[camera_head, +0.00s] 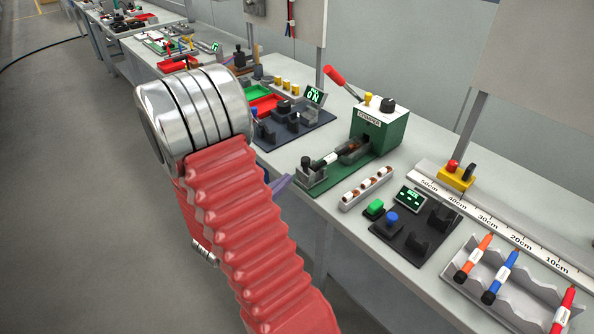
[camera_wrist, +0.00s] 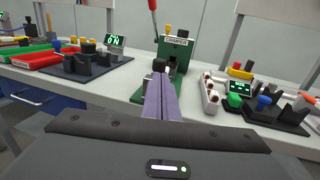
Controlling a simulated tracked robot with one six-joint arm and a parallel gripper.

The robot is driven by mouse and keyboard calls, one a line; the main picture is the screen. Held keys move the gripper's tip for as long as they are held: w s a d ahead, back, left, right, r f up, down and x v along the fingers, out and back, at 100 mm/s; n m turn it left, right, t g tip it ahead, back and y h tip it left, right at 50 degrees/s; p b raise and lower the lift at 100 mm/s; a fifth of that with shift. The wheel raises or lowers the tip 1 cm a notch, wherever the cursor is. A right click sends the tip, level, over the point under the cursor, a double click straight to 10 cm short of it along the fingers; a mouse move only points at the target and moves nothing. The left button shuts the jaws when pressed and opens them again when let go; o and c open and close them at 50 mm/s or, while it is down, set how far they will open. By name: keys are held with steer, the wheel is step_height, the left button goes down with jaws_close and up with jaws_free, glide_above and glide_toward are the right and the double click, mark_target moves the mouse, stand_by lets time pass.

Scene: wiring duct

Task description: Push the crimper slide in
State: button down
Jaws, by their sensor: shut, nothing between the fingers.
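The green crimper (camera_head: 379,128) stands on the bench with a red lever up on its left side. Its slide (camera_head: 312,174), a grey block with a black knob, sits at the outer end of the green base, apart from the crimper body. A white and black piece lies between the slide and the crimper's opening. In the wrist view the crimper (camera_wrist: 176,50) is straight ahead, and the slide's black knob (camera_wrist: 159,65) shows just beyond my fingertips. My gripper (camera_wrist: 162,78) has its purple fingers shut and empty, pointing at the slide. Whether they touch it is unclear; the fingers hide its lower part.
A white holder (camera_head: 366,188) with several brown-topped holes is right of the crimper. A black fixture (camera_head: 414,232) with green and blue buttons stands farther right. A dark fixture (camera_head: 292,122) with a green display is to the left.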

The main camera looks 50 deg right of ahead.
mark_target(303, 165)
steer(key=shift+d, duration=2.95)
